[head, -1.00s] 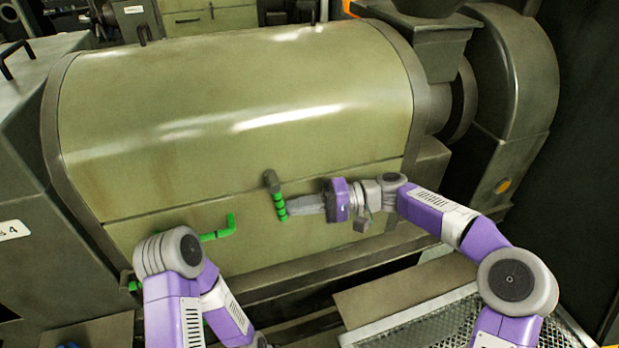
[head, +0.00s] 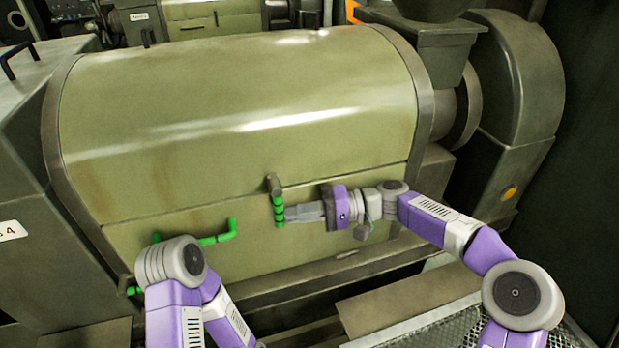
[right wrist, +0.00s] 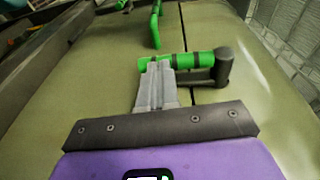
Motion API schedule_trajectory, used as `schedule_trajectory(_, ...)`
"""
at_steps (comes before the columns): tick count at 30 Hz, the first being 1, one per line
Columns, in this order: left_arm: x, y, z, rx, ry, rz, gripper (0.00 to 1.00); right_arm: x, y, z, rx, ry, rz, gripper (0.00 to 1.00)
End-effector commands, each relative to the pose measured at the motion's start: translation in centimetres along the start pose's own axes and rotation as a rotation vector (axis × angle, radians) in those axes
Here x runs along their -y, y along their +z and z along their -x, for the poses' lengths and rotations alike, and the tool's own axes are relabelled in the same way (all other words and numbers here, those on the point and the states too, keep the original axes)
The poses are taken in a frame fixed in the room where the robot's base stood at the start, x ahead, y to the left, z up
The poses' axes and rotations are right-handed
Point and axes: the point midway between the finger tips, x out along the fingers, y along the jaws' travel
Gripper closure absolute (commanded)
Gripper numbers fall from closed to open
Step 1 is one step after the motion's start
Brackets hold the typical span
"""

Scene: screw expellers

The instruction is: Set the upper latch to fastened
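The upper latch has a green handle (head: 278,210) with dark bands, hanging almost straight down from a grey pivot (head: 273,184) at the seam of the olive cover (head: 240,110). In the right wrist view the green handle (right wrist: 195,60) lies across my fingertips, with the grey pivot (right wrist: 223,68) at its right end. My right gripper (head: 288,213) comes from the right with its fingers close together. Its tips meet the handle's side and hide part of it in the right wrist view (right wrist: 160,72); they do not appear to straddle it. My left gripper is out of view.
A bent green handle (head: 225,236) sits lower left on the machine front, partly behind my left arm; it also shows in the right wrist view (right wrist: 155,25). A ledge (head: 290,284) runs below. A mesh surface (head: 440,322) lies at the lower right.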

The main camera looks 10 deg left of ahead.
Motion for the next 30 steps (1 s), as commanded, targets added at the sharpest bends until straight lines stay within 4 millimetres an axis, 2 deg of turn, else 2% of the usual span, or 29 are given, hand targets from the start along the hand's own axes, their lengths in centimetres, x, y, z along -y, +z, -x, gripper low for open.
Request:
schedule_trajectory(5,-0.1,0.0,0.3,0.000,0.000,0.000,1.00,-0.1,0.1,2.2,-0.001,-0.001,-0.001,1.00)
schedule_trajectory(12,-0.2,0.0,0.5,0.000,0.000,0.000,1.00,-0.6,0.0,7.7,-0.002,-0.002,0.001,1.00)
schedule_trajectory(18,-0.2,0.0,0.6,0.000,0.000,0.000,1.00,-0.9,0.1,11.5,0.000,-0.002,0.000,1.00)
schedule_trajectory(24,-0.2,0.0,0.7,0.000,0.000,0.000,1.00,-1.1,0.1,13.4,0.001,-0.002,0.001,1.00)
schedule_trajectory(30,-0.2,0.0,0.7,0.000,0.000,0.000,1.00,-1.1,0.1,13.7,0.003,-0.002,0.001,1.00)
